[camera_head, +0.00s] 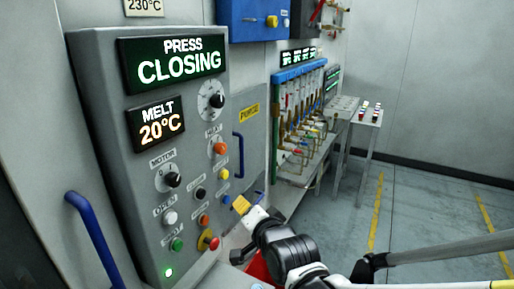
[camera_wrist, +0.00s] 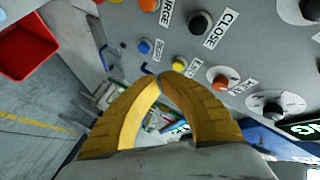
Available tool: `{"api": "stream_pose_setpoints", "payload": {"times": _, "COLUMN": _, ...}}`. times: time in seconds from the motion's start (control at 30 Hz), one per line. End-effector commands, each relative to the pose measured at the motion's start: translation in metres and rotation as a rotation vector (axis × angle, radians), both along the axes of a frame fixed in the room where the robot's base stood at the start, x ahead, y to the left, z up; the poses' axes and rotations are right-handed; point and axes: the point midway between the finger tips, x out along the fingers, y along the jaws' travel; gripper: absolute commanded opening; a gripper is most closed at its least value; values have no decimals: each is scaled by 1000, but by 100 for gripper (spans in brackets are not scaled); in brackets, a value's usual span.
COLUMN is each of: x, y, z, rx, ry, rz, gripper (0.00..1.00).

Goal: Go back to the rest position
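My gripper (camera_head: 241,204) has yellow fingers and is in front of the lower right of the grey control panel (camera_head: 100,60). In the wrist view the two curved fingertips (camera_wrist: 160,78) meet, with nothing visible between them. The panel's buttons and labels lie past the tips in that view, including a black CLOSE button (camera_wrist: 200,23) and a blue button (camera_wrist: 145,46). A gap between tips and panel seems to show, but its size is unclear. The panel display (camera_head: 178,62) reads PRESS CLOSING; the one below (camera_head: 158,124) reads MELT 20°C. A green light (camera_head: 168,272) glows low on the panel.
A blue handle (camera_head: 95,240) juts out at the lower left. A red bin (camera_wrist: 24,47) is on the left in the wrist view. Floor to the right is open.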

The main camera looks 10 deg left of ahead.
Motion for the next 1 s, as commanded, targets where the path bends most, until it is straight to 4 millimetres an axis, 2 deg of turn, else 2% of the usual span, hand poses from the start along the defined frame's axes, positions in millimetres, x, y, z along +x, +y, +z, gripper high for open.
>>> {"api": "stream_pose_setpoints", "payload": {"times": 0.03, "x": -3, "y": -25, "z": 0, "rx": -65, "ry": 10, "rz": -18, "gripper": 0}}
{"api": "stream_pose_setpoints", "payload": {"times": 0.13, "x": -18, "y": -80, "z": -2, "rx": -236, "ry": 45, "rz": -38, "gripper": 0}}
{"api": "stream_pose_setpoints", "payload": {"times": 0.23, "x": -44, "y": -137, "z": -9, "rx": -417, "ry": 100, "rz": -43, "gripper": 0}}
{"api": "stream_pose_setpoints", "payload": {"times": 0.4, "x": -107, "y": -220, "z": -28, "rx": -682, "ry": 222, "rz": -10, "gripper": 0}}
{"api": "stream_pose_setpoints", "payload": {"times": 0.5, "x": -145, "y": -254, "z": -40, "rx": -794, "ry": 291, "rz": 25, "gripper": 0}}
{"api": "stream_pose_setpoints", "payload": {"times": 0.6, "x": -175, "y": -275, "z": -50, "rx": -869, "ry": 345, "rz": 60, "gripper": 0}}
{"api": "stream_pose_setpoints", "payload": {"times": 0.7, "x": -194, "y": -286, "z": -56, "rx": -911, "ry": 378, "rz": 85, "gripper": 0}}
{"api": "stream_pose_setpoints", "payload": {"times": 0.8, "x": -201, "y": -290, "z": -59, "rx": -927, "ry": 392, "rz": 97, "gripper": 0}}
{"api": "stream_pose_setpoints", "payload": {"times": 1.0, "x": -201, "y": -290, "z": -59, "rx": -930, "ry": 392, "rz": 99, "gripper": 0}}
